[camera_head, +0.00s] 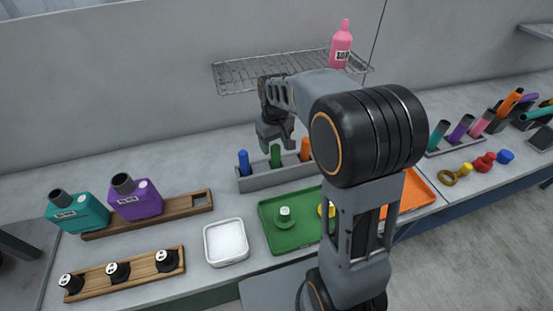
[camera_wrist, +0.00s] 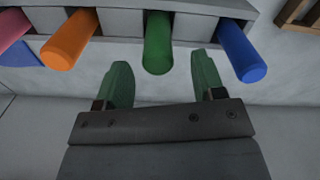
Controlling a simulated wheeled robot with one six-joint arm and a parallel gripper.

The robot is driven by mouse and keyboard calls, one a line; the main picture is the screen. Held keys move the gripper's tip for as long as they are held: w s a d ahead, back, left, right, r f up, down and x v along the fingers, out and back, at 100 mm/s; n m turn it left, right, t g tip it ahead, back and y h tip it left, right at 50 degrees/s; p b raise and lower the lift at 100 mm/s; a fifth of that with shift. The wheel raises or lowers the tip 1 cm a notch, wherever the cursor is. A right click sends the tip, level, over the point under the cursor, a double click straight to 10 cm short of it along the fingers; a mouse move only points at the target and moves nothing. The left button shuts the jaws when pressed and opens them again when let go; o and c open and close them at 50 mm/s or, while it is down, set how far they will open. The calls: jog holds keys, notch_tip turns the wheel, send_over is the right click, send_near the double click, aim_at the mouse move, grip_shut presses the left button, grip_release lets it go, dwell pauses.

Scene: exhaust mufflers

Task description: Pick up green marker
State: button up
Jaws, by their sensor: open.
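The green marker (camera_head: 275,156) stands upright in a grey holder (camera_head: 262,181), between a blue marker (camera_head: 244,163) and an orange one (camera_head: 305,150). In the wrist view the green marker (camera_wrist: 158,45) shows at top centre, in front of the gap between my fingers. My gripper (camera_head: 275,138) is just above the green marker in the head view. In the wrist view my gripper (camera_wrist: 160,82) is open and empty, with its two green fingertips apart. The fingers appear clear of the marker. The lower part of the green marker is hidden in the holder.
The blue marker (camera_wrist: 240,52) and orange marker (camera_wrist: 70,42) stand close on either side. A wire shelf (camera_head: 245,75) with a pink bottle (camera_head: 341,45) hangs on the wall behind my arm. A green tray (camera_head: 290,240) and a white dish (camera_head: 226,243) lie in front of the holder.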

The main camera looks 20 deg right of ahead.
aim_at(276, 154)
jog(key=shift+d+f+p, duration=0.1)
jog(key=shift+f+p, duration=0.2)
jog(key=shift+f, duration=2.15)
jog(key=c, duration=1)
